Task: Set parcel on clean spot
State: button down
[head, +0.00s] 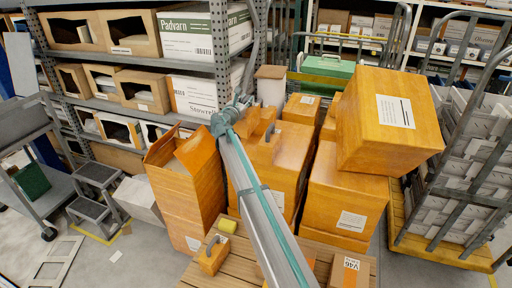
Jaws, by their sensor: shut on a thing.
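My arm runs up from the bottom edge of the head view. Its grey and teal end, with my gripper (236,110), is over the pile of orange boxes. The gripper is small here and its fingers are not clear. An orange parcel (258,122) shows right beside the gripper, and the gripper appears shut on it. The exact contact is hidden by the arm. Below is a slatted wooden surface (240,262) with a small orange block with a grey handle (212,257), a yellow item (228,226) and a box labelled V46 (348,270).
A large orange box (385,145) sits tilted on another box (345,195) at right. An open orange box (185,185) stands left. Racks (217,55) with bins are behind. A loaded cage trolley (455,160) stands right, a step stool (95,190) left.

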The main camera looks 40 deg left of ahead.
aim_at(239, 128)
jog(key=shift+a, duration=0.2)
jog(key=shift+f+n+y, duration=0.3)
jog(key=shift+f, duration=0.05)
jog(key=shift+a+f+p, duration=0.1)
jog(key=shift+f+p, duration=0.55)
jog(key=shift+f, duration=4)
jog(key=c, duration=1.1)
grip_release()
jog(key=shift+o, duration=0.2)
jog(key=b+v, duration=0.2)
jog(key=v, duration=1)
jog(key=shift+a+r, duration=0.1)
jog(key=shift+r, duration=0.15)
